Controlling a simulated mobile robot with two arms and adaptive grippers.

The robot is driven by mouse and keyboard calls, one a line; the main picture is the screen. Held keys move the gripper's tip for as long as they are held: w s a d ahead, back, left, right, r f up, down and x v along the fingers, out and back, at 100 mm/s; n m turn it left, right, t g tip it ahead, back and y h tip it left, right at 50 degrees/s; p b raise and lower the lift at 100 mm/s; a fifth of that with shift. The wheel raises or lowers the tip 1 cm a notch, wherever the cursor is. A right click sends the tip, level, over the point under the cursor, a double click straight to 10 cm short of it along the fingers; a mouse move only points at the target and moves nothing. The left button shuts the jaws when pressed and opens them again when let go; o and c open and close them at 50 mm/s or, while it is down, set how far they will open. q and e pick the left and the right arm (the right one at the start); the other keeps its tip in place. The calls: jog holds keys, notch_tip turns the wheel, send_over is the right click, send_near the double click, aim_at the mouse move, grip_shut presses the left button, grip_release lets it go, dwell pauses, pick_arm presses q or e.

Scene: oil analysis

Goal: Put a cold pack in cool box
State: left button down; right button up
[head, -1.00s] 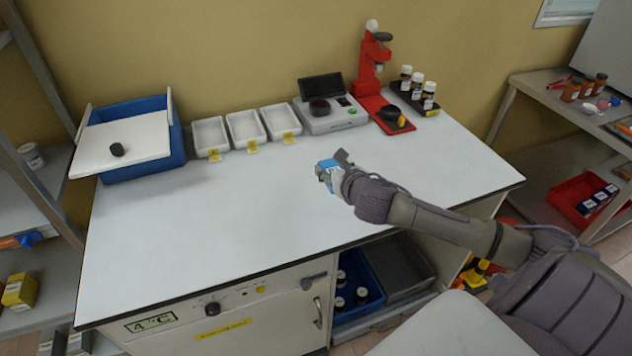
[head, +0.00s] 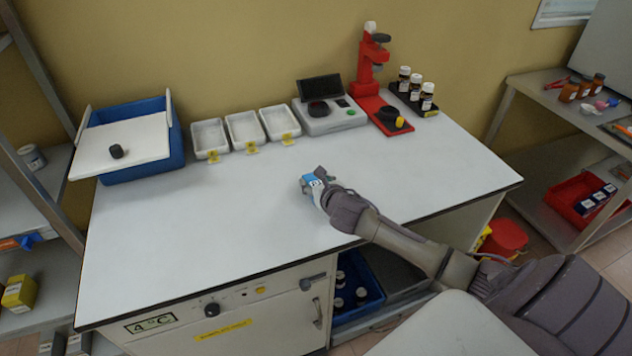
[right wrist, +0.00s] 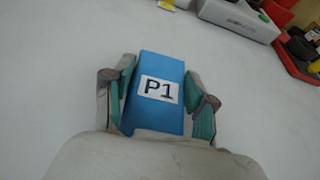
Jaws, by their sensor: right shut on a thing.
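A blue cold pack (right wrist: 158,108) with a white label reading "P1" is between the fingers of my right gripper (right wrist: 168,95), which is shut on it. In the head view the pack (head: 308,182) shows small at the end of my right gripper (head: 316,180), above the middle of the white bench. The cool box (head: 165,160) is a blue box at the back left of the bench. Its white lid (head: 125,142) with a black knob lies tilted over the top and covers most of the opening. My left gripper is not in view.
Several white trays (head: 247,127) with yellow tags stand along the back of the bench, right of the box. A scale (head: 335,118), a red press (head: 367,75) and bottles (head: 415,88) are further right. The bench top (head: 220,215) between pack and box is clear.

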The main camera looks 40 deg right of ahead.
jog(key=o, duration=1.4)
